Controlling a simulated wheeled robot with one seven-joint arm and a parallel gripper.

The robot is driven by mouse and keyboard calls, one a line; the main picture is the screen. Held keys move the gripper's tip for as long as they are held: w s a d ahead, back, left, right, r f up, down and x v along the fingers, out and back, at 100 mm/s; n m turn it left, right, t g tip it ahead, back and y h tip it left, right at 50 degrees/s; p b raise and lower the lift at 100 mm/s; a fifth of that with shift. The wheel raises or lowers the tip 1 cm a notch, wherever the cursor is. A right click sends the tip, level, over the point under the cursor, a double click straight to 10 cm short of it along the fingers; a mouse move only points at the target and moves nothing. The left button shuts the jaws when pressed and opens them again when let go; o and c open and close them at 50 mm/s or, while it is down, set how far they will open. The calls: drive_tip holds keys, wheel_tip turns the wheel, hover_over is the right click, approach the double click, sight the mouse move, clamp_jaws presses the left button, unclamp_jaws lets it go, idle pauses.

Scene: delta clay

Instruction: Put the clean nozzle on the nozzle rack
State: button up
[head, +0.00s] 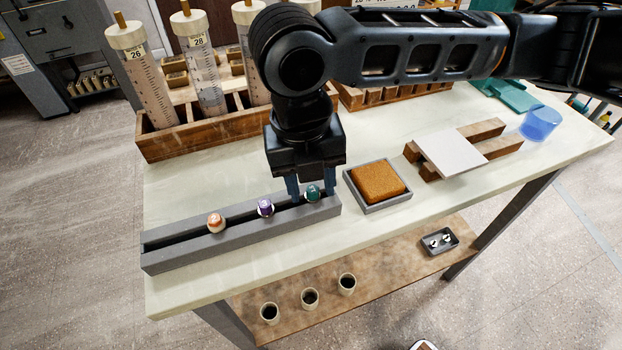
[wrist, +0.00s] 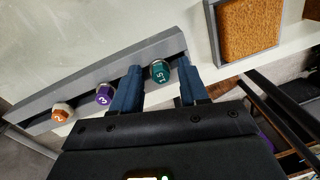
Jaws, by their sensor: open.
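The nozzle rack (head: 180,252) is a long grey slotted bar along the table's front left. It holds an orange-topped nozzle (head: 216,222), a purple nozzle (head: 265,208) marked 3, and a teal nozzle (head: 313,193) near its right end. In the wrist view the teal nozzle (wrist: 160,72) is marked 1.5. My gripper (head: 312,186) points down over the rack's right end. It is open, with one blue finger on each side of the teal nozzle; contact cannot be told. The nozzles' lower parts are hidden in the slot.
A brown sponge (head: 378,182) sits in a grey tray just right of the rack. A white tile (head: 450,154) lies on wooden bars further right, near a blue cup (head: 540,123). A wooden rack of tall cylinders (head: 200,137) stands behind. The lower shelf holds cups and a small tray (head: 440,241).

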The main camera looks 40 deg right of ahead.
drive_tip(key=shift+a, duration=0.15)
wheel_tip(320, 180, up, 8)
drive_tip(key=shift+w+a+f, duration=0.15)
drive_tip(key=shift+a, duration=0.1)
idle(0.6)
